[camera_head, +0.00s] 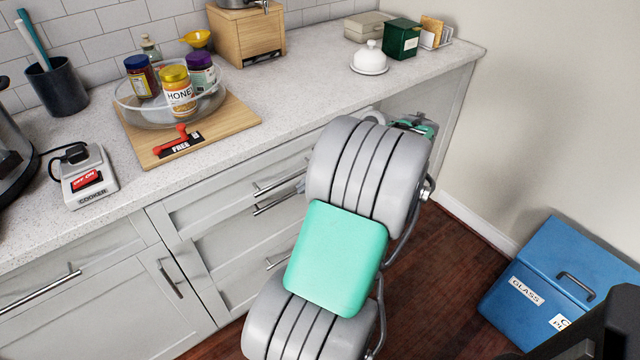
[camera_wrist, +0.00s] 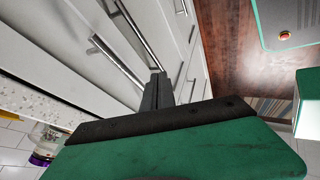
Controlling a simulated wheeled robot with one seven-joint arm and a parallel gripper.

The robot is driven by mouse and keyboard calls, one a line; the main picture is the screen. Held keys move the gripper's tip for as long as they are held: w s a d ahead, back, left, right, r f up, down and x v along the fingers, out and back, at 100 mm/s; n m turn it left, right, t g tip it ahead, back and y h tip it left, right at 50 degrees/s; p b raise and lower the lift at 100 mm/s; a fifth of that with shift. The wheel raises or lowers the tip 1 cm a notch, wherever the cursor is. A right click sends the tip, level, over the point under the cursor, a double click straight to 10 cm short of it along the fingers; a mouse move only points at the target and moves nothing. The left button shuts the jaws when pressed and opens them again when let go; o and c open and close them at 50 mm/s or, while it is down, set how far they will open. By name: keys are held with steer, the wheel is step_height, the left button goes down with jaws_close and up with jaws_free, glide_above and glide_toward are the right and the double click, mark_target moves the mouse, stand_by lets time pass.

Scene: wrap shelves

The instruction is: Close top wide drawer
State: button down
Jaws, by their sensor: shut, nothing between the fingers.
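The top wide drawer (camera_head: 215,200) is in the cabinet under the worktop, left of my arm in the head view. Its bar handle (camera_head: 280,181) sits just above a second bar handle (camera_head: 276,203). Any gap behind the drawer front is too small to tell. In the wrist view two long bar handles show: one on the left (camera_wrist: 118,62) and one further right (camera_wrist: 138,36). My gripper (camera_wrist: 158,76) is shut and empty, its fingertips close to the ends of these handles. Whether it touches a drawer front I cannot tell. My arm hides most of the gripper in the head view.
The worktop (camera_head: 310,105) holds a glass bowl of jars (camera_head: 150,112) on a wooden board (camera_head: 235,118), and a cooker switch (camera_head: 90,178). A blue bin (camera_head: 565,265) stands on the floor at right. Bare wooden floor (camera_head: 450,285) lies between bin and cabinet.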

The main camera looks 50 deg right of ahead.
mark_target(292, 170)
steer(key=shift+w+d+r, duration=0.15)
steer(key=shift+w, duration=0.4)
steer(key=shift+w+d+r, duration=0.1)
steer(key=shift+w+d, duration=0.05)
steer(key=shift+w, duration=0.35)
steer(key=w, duration=0.2)
steer(key=w+d, duration=0.1)
steer(key=shift+w, duration=0.4)
steer(key=shift+w+d+r, duration=0.1)
steer(key=shift+d, duration=0.05)
